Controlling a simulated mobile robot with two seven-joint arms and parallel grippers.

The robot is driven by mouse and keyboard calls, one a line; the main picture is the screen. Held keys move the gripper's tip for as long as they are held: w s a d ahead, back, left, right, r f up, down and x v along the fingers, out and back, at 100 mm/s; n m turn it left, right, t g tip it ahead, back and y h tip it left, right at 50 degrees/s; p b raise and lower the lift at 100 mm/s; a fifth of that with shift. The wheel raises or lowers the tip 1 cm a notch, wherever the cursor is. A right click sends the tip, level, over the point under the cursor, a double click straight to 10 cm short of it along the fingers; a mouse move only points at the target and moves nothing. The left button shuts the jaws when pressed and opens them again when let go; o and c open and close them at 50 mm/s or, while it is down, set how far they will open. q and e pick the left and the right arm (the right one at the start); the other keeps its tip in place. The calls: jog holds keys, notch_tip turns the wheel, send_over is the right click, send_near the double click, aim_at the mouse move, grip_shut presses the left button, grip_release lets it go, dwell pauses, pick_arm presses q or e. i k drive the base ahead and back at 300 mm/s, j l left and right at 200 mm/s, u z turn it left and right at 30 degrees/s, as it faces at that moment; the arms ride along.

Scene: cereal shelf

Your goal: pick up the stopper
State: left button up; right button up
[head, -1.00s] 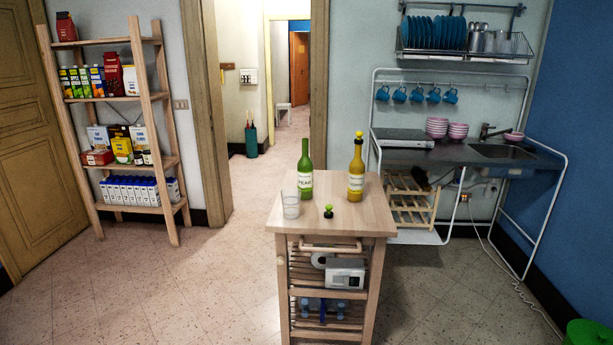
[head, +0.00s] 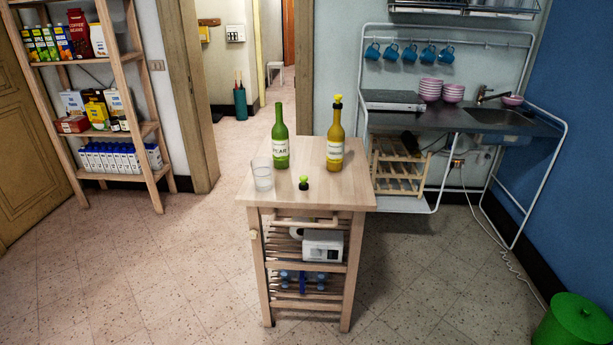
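The stopper (head: 304,183) is small, with a yellow-green ball top and a dark lower part. It stands upright on the wooden top of the kitchen cart (head: 340,195), near the front edge. A green bottle (head: 281,140) without a visible stopper stands behind it to the left. A yellow bottle (head: 334,140) with a yellow top in its neck stands behind it to the right. A clear glass (head: 263,175) stands to the left of the stopper. Neither of my grippers is in the head view.
A wooden shelf (head: 140,130) with cartons and boxes stands at the left. A sink counter (head: 440,118) with pink bowls is at the back right. A green bin (head: 575,325) is at the lower right. The floor around the cart's front is clear.

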aim_at(304, 185)
jog(key=i+l+u, duration=0.1)
jog(key=i+l, duration=0.3)
jog(key=l, duration=0.2)
jog(key=i+l+u, duration=0.15)
jog(key=i+l, duration=0.2)
jog(key=l, duration=0.3)
jog(key=i+l+u, duration=0.15)
jog(key=i+l, duration=0.2)
jog(key=l, duration=0.3)
jog(key=i+l+u, duration=0.15)
jog(key=l, duration=0.2)
jog(key=i+l, duration=0.15)
jog(key=l, duration=0.2)
jog(key=i+u, duration=0.05)
